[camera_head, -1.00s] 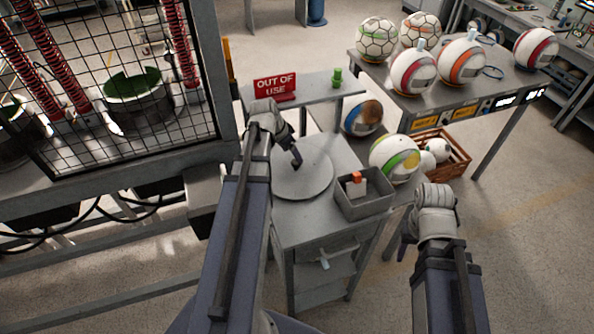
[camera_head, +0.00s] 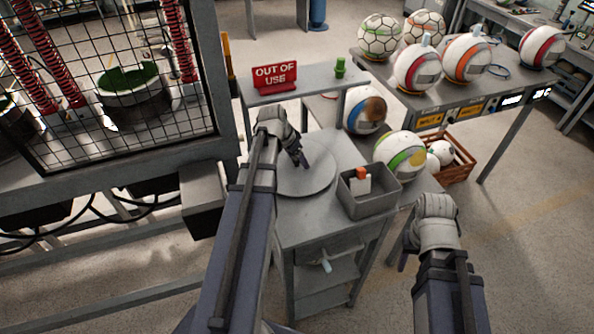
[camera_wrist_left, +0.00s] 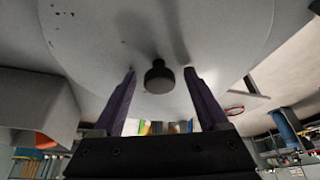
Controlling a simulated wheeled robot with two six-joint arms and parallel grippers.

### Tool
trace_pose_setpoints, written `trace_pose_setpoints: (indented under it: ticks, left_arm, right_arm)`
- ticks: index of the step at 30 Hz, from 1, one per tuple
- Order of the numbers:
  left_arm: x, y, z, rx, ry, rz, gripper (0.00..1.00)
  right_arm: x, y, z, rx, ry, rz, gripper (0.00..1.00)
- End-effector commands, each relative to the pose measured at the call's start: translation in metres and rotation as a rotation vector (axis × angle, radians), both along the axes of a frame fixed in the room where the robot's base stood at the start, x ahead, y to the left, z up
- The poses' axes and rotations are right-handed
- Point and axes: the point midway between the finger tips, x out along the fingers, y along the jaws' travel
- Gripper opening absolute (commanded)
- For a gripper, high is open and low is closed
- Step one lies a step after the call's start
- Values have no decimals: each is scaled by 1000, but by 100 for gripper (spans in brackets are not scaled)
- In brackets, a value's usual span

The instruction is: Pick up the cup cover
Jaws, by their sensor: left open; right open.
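The cup cover is a round grey disc (camera_head: 318,181) lying flat on the grey cart under my left gripper. In the left wrist view the disc (camera_wrist_left: 100,35) fills the upper middle, with a short dark knob (camera_wrist_left: 159,77) at its centre. My left gripper (camera_head: 303,162) is open over the disc. In the left wrist view its two fingers (camera_wrist_left: 160,72) stand on either side of the knob, with gaps to it. In the head view my arm hides the disc's left part and the knob. My right gripper (camera_head: 404,262) is open and empty, low beside the cart's right side.
A grey open box (camera_head: 370,199) with an orange-and-white item stands right of the disc. A red "OUT OF USE" sign (camera_head: 275,77) and a green piece (camera_head: 340,67) stand on a shelf behind. Balls (camera_head: 401,154) sit to the right. A mesh cage (camera_head: 110,90) is at left.

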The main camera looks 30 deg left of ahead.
Motion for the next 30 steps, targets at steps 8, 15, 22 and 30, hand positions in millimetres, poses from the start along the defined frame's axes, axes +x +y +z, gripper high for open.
trace_pose_setpoints:
  ticks: [8,15,22,30]
  left_arm:
    - [0,0,1,0,0,0,59]
    - [0,0,1,0,0,0,32]
    - [0,0,1,0,0,0,6]
    - [0,0,1,0,0,0,0]
  right_arm:
    - [0,0,1,0,0,0,50]
    - [0,0,1,0,0,0,50]
    - [0,0,1,0,0,0,50]
    - [0,0,1,0,0,0,50]
